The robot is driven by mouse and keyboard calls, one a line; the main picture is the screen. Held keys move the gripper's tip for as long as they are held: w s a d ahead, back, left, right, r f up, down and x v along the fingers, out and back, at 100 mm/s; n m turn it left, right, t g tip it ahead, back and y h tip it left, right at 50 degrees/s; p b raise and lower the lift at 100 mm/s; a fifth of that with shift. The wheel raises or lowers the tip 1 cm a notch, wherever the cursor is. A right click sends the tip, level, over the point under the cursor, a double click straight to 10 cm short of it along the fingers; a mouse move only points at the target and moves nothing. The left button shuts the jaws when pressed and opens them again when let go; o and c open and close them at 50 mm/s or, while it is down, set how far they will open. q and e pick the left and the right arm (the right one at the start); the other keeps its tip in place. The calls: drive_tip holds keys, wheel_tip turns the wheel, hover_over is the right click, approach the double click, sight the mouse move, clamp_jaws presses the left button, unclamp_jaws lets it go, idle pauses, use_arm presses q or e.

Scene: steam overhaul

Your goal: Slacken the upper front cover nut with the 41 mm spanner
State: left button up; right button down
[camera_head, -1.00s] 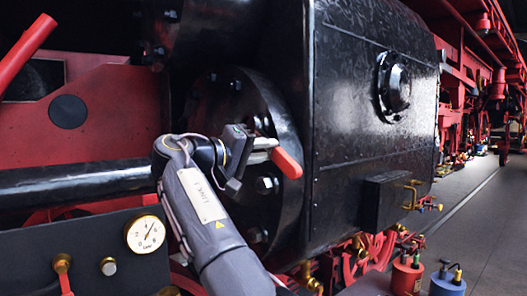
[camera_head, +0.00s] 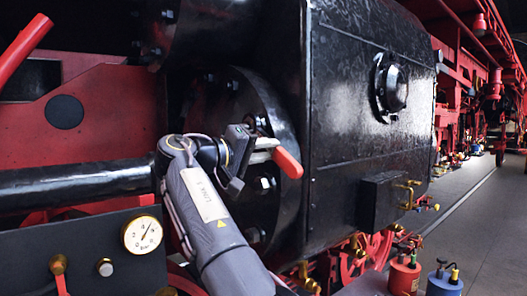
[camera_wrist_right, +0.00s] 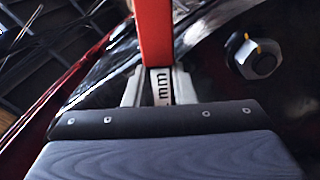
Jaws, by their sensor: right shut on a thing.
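The spanner (camera_head: 287,163) shows as a red-sleeved piece sticking out to the right of my right gripper (camera_head: 262,148). In the right wrist view, the gripper (camera_wrist_right: 158,90) is shut on the spanner's metal shank, marked "mm", with the red sleeve (camera_wrist_right: 156,35) running up. The round black front cover (camera_head: 281,120) carries several nuts around its rim. One nut (camera_head: 265,184) shows just below the gripper. A nut with an orange mark (camera_wrist_right: 257,57) shows in the right wrist view, apart from the spanner. The spanner's jaw is hidden, so I cannot tell whether it is on a nut. My left gripper is out of view.
The black cylinder casing (camera_head: 345,110) stands close on the right. A dark panel with a pressure gauge (camera_head: 142,235) is at lower left, and a black pipe (camera_head: 75,185) runs behind it. Red and blue containers (camera_head: 404,275) stand at lower right. The floor beyond is clear.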

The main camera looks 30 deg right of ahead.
sight(270, 138)
drive_tip(key=shift+r, duration=0.1)
drive_tip(key=shift+s+r+n, duration=0.3)
drive_tip(key=shift+r+n, duration=0.3)
drive_tip(key=shift+n, duration=0.2)
drive_tip(key=shift+s+r+n, duration=0.25)
drive_tip(key=shift+r+n, duration=0.4)
drive_tip(key=shift+n, duration=0.05)
drive_tip(key=shift+d, duration=0.15)
